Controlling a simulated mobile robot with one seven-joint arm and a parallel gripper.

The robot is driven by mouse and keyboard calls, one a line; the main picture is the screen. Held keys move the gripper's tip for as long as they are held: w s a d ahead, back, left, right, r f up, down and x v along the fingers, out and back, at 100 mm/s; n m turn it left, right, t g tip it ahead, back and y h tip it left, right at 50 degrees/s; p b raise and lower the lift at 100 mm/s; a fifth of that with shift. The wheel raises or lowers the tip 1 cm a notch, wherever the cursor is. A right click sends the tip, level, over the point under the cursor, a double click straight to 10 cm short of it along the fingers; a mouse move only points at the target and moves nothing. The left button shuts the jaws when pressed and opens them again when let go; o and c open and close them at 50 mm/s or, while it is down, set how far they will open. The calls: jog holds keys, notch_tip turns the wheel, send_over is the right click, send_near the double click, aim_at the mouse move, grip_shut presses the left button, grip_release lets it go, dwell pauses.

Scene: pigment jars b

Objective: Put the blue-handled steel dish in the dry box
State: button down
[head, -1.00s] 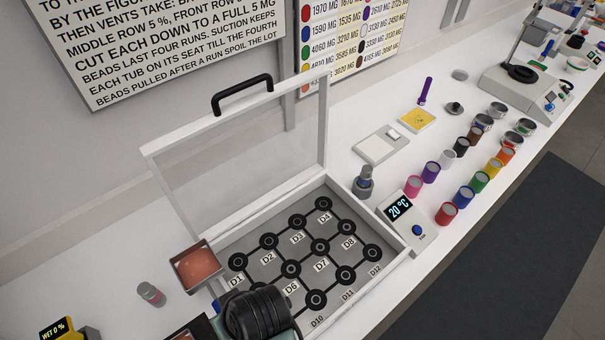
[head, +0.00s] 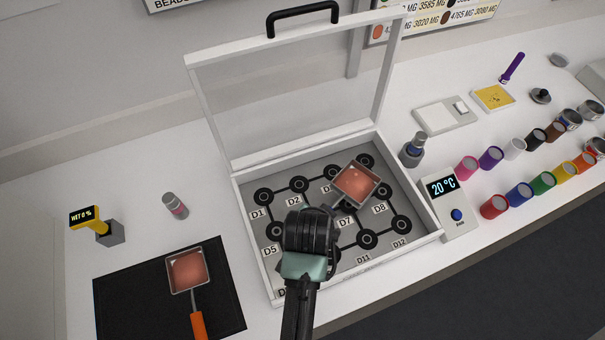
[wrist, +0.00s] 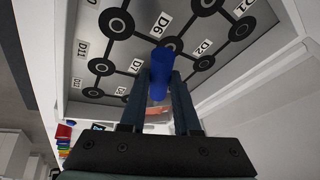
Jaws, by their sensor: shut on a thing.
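The blue-handled steel dish (head: 356,184), square with reddish-pink contents, is over the floor of the dry box (head: 250,232), covering part of the area around D3, D4, D7 and D8. I cannot tell whether it touches the floor. My gripper (head: 322,212) reaches into the box from the front; its fingertips are hidden in the head view. In the wrist view the blue handle (wrist: 162,66) is between my two fingers, which are shut on it. The dry box has a floor of labelled ring seats, and its clear lid (head: 290,95) stands open at the back.
A similar dish with an orange handle (head: 187,270) lies on a black mat (head: 120,300) at left. A 20 °C readout (head: 456,200), a grey bottle (head: 413,150) and several colour jars (head: 518,194) stand right of the box.

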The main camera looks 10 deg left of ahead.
jog(key=w+a+r+m+g+h+p, duration=0.1)
jog(key=w+a+r+m+h+p, duration=0.1)
jog(key=w+a+r+m+p, duration=0.2)
notch_tip(320, 180, up, 2)
jog(key=a+m, duration=0.1)
jog(key=m, duration=0.2)
jog(key=shift+w+a+h, duration=0.3)
jog(key=shift+h, duration=0.1)
jog(key=shift+a, duration=0.1)
jog(key=shift+f+b, duration=4.25)
jog(key=shift+f, duration=1.55)
jog(key=c, duration=0.6)
grip_release()
jog(key=shift+s, duration=0.1)
jog(key=shift+o, duration=0.2)
jog(key=shift+f, duration=0.1)
